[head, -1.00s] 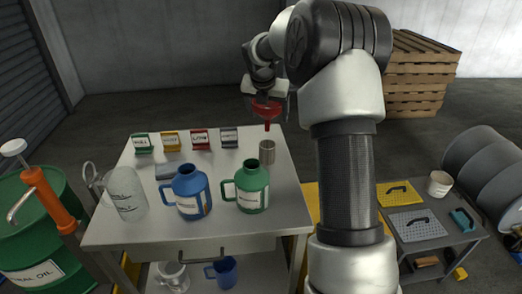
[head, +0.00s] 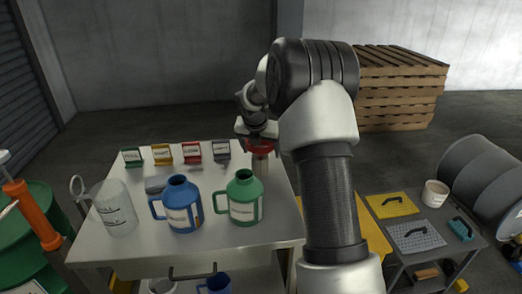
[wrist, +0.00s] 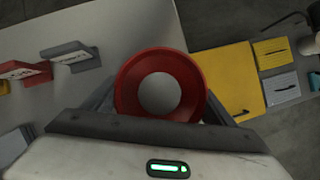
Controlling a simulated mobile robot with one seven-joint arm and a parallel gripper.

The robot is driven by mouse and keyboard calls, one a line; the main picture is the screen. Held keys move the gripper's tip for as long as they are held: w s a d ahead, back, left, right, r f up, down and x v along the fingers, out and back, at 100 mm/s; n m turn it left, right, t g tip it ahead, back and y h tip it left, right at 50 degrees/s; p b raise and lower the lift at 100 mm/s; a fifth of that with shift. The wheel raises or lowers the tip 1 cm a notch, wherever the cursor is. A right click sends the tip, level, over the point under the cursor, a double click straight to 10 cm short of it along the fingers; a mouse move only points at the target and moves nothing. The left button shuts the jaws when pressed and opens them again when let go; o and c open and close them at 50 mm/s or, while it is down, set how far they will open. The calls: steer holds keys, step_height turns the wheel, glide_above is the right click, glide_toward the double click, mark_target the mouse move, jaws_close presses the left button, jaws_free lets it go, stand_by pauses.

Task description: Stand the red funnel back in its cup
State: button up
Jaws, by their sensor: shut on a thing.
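The red funnel (head: 260,146) is held by my gripper (head: 258,142) at the table's far right corner. In the head view the funnel sits right at the top of the grey cup (head: 261,166), its spout hidden, so it appears to be inside the cup. The wrist view looks down into the funnel's round red mouth (wrist: 128,88), between my gripper's fingers (wrist: 160,105). The cup is hidden there beneath the funnel. Whether the funnel's cone touches the cup's rim cannot be told.
A green jug (head: 243,203), a blue jug (head: 178,207) and a clear pitcher (head: 115,212) stand on the table nearer me. A low side table (head: 420,240) stands at right.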

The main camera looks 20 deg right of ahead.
steer(key=shift+f, duration=0.3)
steer(key=o, duration=1)
steer(key=shift+f, duration=0.1)
steer(key=shift+o, duration=0.2)
